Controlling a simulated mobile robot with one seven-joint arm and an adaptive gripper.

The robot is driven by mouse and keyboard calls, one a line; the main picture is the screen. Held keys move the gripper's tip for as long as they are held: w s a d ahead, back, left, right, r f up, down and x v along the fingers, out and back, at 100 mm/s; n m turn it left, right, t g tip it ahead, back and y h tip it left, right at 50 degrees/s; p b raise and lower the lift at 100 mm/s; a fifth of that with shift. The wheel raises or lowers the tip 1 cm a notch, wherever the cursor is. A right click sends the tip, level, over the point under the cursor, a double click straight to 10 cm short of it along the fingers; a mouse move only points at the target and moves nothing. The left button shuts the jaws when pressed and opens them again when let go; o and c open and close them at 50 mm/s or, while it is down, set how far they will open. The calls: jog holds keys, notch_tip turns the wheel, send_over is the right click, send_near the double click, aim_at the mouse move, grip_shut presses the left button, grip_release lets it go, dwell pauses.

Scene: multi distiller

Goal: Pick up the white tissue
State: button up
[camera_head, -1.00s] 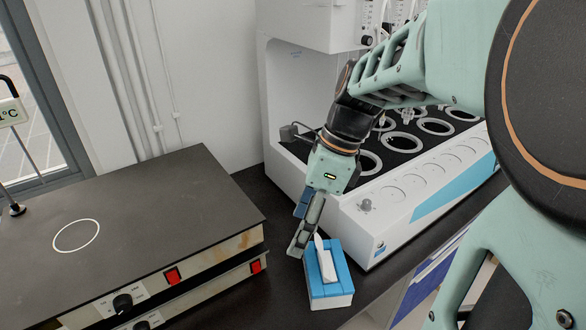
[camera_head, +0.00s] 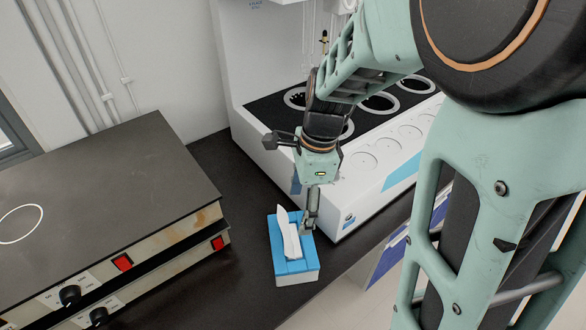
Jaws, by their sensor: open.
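The white tissue (camera_head: 289,236) stands up out of the top of a blue and white tissue box (camera_head: 293,268) on the dark bench. My gripper (camera_head: 306,222) points down just behind and to the right of the tissue, over the far right edge of the box. It is open, and no tissue shows between its fingers. One finger partly hides the other, so the exact gap to the tissue cannot be told.
A white multi distiller (camera_head: 350,150) with round black-topped wells stands behind and right of the box. A dark-topped hot plate unit (camera_head: 110,190) with red switches is on the left. Bare dark bench (camera_head: 240,270) lies between them, with its front edge at right.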

aim_at(292, 231)
jog(key=f, duration=0.3)
jog(key=a+f, duration=0.1)
jog(key=f, duration=0.2)
jog(key=a+f+b, duration=0.1)
jog(key=f, duration=0.2)
jog(key=shift+s+f, duration=0.15)
jog(key=shift+f, duration=0.05)
jog(key=c, duration=0.9)
